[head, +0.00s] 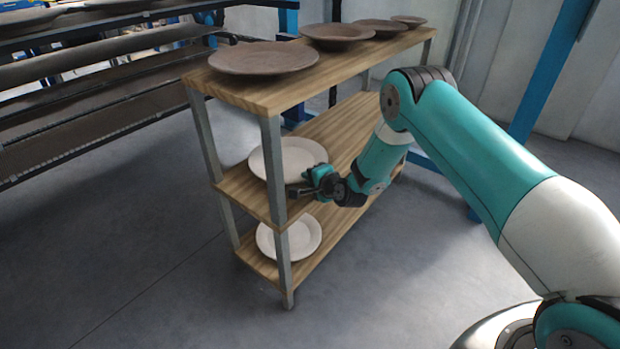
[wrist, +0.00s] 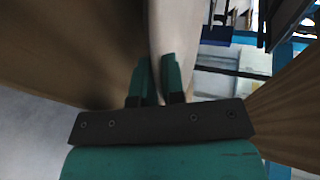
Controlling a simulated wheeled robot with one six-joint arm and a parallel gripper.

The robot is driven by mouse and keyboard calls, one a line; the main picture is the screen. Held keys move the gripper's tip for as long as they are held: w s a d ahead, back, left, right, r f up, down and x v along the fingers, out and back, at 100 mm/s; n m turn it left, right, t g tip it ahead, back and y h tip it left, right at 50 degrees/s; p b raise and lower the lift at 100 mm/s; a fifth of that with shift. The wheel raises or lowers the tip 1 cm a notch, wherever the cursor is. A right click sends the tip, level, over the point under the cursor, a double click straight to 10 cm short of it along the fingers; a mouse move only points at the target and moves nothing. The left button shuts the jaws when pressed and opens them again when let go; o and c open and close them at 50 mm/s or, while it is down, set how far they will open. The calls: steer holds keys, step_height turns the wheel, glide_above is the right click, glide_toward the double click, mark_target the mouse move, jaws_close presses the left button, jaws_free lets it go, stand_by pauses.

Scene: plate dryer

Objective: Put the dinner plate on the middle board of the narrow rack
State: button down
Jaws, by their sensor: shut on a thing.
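The dinner plate (head: 285,158) is pale and round. It is level over the near-left end of the middle board (head: 236,190) of the narrow rack; I cannot tell whether it touches the board. My gripper (head: 312,187) reaches in from the rack's right side and is shut on the plate's near rim. In the wrist view the plate (wrist: 176,25) shows edge-on between the two fingertips (wrist: 158,80). The rack's front post hides a small part of the plate.
A similar pale plate (head: 303,237) lies on the bottom board. Several brown plates, the largest in front (head: 263,58), stand on the top board (head: 262,97), above my gripper. A dark multi-level rack (head: 80,110) stands at left. The floor in front is clear.

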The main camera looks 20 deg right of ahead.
steer(key=c, duration=1.5)
jaws_free()
steer(key=shift+r, duration=0.15)
steer(key=p+v, duration=0.2)
steer(key=v, duration=0.9)
steer(key=s+a+r+n+g+y, duration=0.2)
steer(key=s+a+r+n+g, duration=0.3)
steer(key=r, duration=0.4)
steer(key=s+a+r+n+g+y, duration=0.25)
steer(key=s+a+r+n, duration=0.35)
steer(key=r, duration=0.4)
steer(key=s+d+r+n+g+h, duration=0.1)
steer(key=s+r+n, duration=0.2)
steer(key=s, duration=0.5)
steer(key=s+d+r+n+g+h, duration=0.1)
steer(key=s+r+n+g+h, duration=0.1)
steer(key=s, duration=0.6)
steer(key=s+d+r+n+g+h, duration=0.1)
steer(key=s+r+n+g+h, duration=0.1)
steer(key=s, duration=0.6)
steer(key=shift+d+r+n+g, duration=0.1)
steer(key=shift+r+n+g, duration=0.15)
steer(key=shift+r+n, duration=0.8)
